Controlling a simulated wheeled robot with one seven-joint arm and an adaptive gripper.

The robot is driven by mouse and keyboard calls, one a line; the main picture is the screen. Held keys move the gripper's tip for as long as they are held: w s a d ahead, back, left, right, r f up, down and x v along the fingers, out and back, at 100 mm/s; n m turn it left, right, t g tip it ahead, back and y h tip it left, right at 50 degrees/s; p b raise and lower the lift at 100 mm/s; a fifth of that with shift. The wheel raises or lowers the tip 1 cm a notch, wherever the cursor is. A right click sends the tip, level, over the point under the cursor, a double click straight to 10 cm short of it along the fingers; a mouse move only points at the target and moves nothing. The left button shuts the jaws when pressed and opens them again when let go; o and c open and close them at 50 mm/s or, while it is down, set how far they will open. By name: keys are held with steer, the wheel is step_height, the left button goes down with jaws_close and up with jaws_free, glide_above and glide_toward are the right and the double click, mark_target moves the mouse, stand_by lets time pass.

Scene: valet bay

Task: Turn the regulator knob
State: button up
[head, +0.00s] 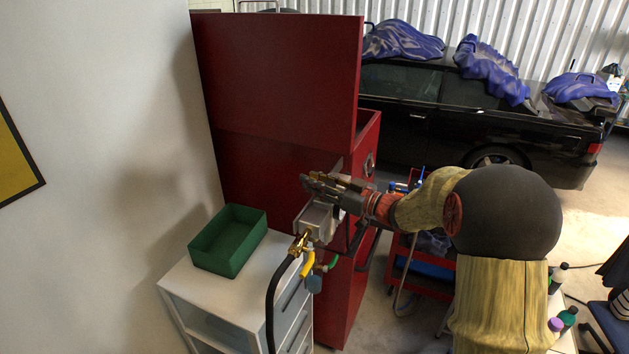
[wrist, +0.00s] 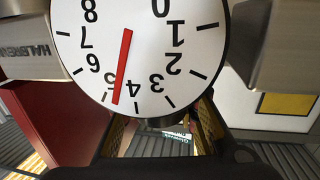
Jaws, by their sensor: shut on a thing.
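The regulator is a grey metal unit (head: 318,222) beside the red cabinet, with a brass fitting and hose at its lower side. Its round white gauge (wrist: 145,50) fills the upper middle of the wrist view, its red needle pointing close to 5. My gripper (head: 322,187) reaches in from the right at the top of the unit. In the wrist view its fingers (wrist: 162,128) run up behind the gauge's lower edge. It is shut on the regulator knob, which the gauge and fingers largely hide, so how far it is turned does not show.
A green open bin (head: 258,228) stands on the white drawer unit (head: 180,287) at left. A tall red cabinet (head: 280,75) rises behind my gripper. A black hose (head: 271,300) hangs from the brass fitting. A black pickup (head: 450,125) with blue cloths stands behind.

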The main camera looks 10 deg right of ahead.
steer(key=shift+c, duration=1.1)
steer(key=shift+y, duration=0.3)
steer(key=shift+s+a+n+g+y+p, duration=0.25)
steer(key=shift+s+n+g+y+p, duration=0.45)
steer(key=shift+n+g, duration=1.2)
steer(key=shift+s+a+n+g+y+p, duration=0.3)
steer(key=shift+n+g+y+p, duration=0.65)
steer(key=shift+g, duration=1.55)
steer(key=shift+s+a+n+g+y+p, duration=0.15)
steer(key=shift+s+n+g+y+p, duration=0.6)
steer(key=shift+n+g, duration=1.3)
steer(key=shift+w+g+b, duration=0.1)
steer(key=shift+g+b, duration=0.2)
steer(key=shift+g, duration=0.05)
steer(key=o, duration=1.3)
